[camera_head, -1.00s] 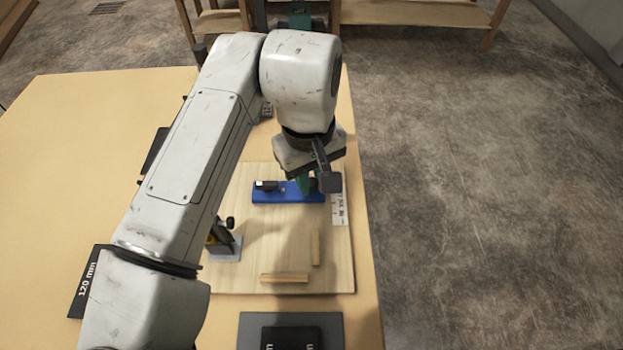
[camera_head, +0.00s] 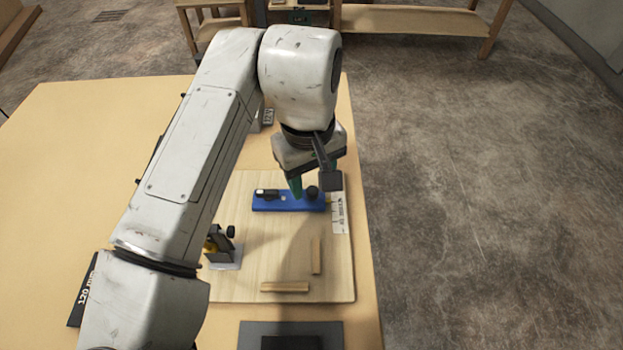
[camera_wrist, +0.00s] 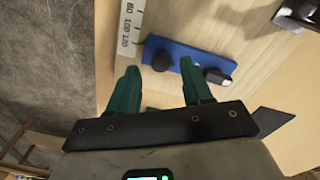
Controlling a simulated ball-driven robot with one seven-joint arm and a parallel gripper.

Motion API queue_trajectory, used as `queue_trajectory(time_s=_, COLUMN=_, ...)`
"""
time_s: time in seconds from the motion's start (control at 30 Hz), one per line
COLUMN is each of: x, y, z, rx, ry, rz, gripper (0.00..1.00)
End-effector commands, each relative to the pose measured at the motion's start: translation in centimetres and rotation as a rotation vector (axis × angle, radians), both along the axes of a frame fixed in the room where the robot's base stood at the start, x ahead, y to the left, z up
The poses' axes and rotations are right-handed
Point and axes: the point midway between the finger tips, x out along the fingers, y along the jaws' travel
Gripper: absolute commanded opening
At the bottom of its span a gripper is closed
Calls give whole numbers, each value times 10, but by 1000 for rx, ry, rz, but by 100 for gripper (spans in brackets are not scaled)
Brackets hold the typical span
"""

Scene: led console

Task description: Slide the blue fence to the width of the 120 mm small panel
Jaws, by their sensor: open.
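The blue fence (camera_head: 285,203) lies across the wooden board, its right end beside the white scale (camera_head: 339,214). A round black knob (camera_head: 312,192) stands near its right end and a black fitting (camera_head: 267,195) near its left. My gripper (camera_head: 308,184) is open above the fence's far edge by the knob; one finger is partly hidden. The wrist view shows the open gripper (camera_wrist: 158,70) with empty green fingers, the knob (camera_wrist: 160,61) appearing between their tips. Contact with the knob cannot be told. The black panel marked 120 mm (camera_head: 84,294) lies at left, partly behind my arm.
Two wooden strips (camera_head: 285,287) (camera_head: 316,256) lie on the board (camera_head: 340,280). A dark fixture with a knob (camera_head: 222,245) stands at the board's left, partly behind my arm. A grey mat with a dark panel (camera_head: 290,342) is at the front. The table's right edge is close to the board.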

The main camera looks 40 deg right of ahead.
Motion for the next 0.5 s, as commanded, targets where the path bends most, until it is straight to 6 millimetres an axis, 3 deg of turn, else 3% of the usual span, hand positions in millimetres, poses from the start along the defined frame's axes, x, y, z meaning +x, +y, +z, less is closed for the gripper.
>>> queue_trajectory(time_s=0.3, x=1, y=2, z=61, rx=-1, ry=-4, rz=-2, gripper=50)
queue_trajectory(time_s=0.5, x=2, y=3, z=86, rx=-1, ry=-4, rz=0, gripper=50)
